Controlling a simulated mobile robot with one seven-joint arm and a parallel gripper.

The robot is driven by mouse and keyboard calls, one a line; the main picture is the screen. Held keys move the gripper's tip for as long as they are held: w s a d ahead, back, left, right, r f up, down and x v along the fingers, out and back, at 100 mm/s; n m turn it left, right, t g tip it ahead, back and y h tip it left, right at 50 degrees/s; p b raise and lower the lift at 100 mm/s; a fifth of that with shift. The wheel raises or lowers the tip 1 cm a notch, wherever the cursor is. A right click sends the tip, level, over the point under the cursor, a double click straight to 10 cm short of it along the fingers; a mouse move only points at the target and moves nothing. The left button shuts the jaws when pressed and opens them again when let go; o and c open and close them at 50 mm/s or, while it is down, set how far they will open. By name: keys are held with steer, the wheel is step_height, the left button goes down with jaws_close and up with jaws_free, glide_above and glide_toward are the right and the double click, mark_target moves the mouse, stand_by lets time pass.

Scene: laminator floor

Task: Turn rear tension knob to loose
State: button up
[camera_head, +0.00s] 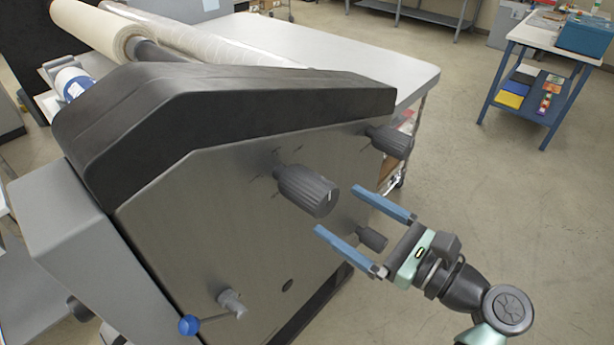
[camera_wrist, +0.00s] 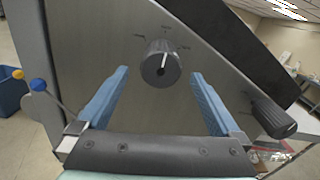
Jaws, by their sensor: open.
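A large dark grey ribbed knob (camera_head: 308,190) sticks out from the grey side panel (camera_head: 200,215) of the laminator. In the wrist view this knob (camera_wrist: 162,63) has a white pointer line pointing nearly straight up, with marks around it too small to read. A second ribbed knob (camera_head: 390,141) sits near the panel's right corner; it also shows at the right of the wrist view (camera_wrist: 272,117). I cannot tell which is the rear tension knob. My gripper (camera_head: 338,210) is open and empty, its blue fingers pointing at the large knob, apparently short of it.
A smaller dark knob (camera_head: 372,239) shows just beyond my fingers. A blue-ended lever (camera_head: 189,324) projects from the panel's lower left. The black cover (camera_head: 235,105) slopes above the panel. A blue-framed cart (camera_head: 530,105) stands far right, with clear floor before it.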

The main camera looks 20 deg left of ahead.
mark_target(305, 188)
steer(key=p+x, duration=0.2)
steer(key=x, duration=0.7)
steer(key=shift+w+f, duration=0.1)
steer(key=c, duration=1.3)
